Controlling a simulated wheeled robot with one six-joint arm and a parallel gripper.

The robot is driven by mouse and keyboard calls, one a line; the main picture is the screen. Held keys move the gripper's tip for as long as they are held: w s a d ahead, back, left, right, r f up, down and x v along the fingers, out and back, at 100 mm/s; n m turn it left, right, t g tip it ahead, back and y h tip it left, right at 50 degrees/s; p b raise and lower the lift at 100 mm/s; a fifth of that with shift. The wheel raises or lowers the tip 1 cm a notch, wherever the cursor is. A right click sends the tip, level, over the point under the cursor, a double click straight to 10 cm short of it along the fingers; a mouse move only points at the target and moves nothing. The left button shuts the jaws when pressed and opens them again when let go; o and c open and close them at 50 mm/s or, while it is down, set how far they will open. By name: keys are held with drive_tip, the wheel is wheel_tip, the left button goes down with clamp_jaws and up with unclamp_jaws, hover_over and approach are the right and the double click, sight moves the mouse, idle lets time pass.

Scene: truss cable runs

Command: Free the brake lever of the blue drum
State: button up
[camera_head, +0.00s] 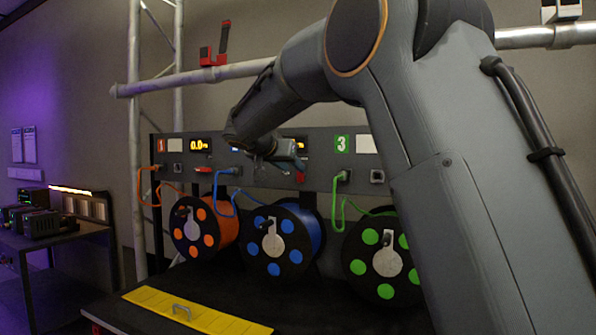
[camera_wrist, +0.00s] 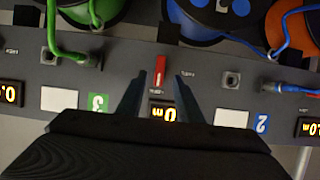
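The blue drum (camera_head: 283,242) stands in the middle of three drums below the grey panel, and part of it shows at the top of the wrist view (camera_wrist: 200,30). A small red lever (camera_wrist: 160,72) is on the panel by the section 2 display; it also shows in the head view (camera_head: 300,177). It points toward the drums. My gripper (camera_wrist: 160,76) is open, with one finger on each side of the red lever. Gaps show between lever and fingers; I cannot tell how far the tips are from the panel.
An orange drum (camera_head: 206,228) stands left and a green drum (camera_head: 385,262) right. Blue (camera_head: 214,192) and green (camera_head: 338,200) cables loop in front of the panel. A truss bar (camera_head: 170,84) crosses above. A yellow plate (camera_head: 195,311) with a handle lies in front.

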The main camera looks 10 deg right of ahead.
drive_tip(key=shift+p+x, duration=0.85)
drive_tip(key=shift+x, duration=1.95)
clamp_jaws()
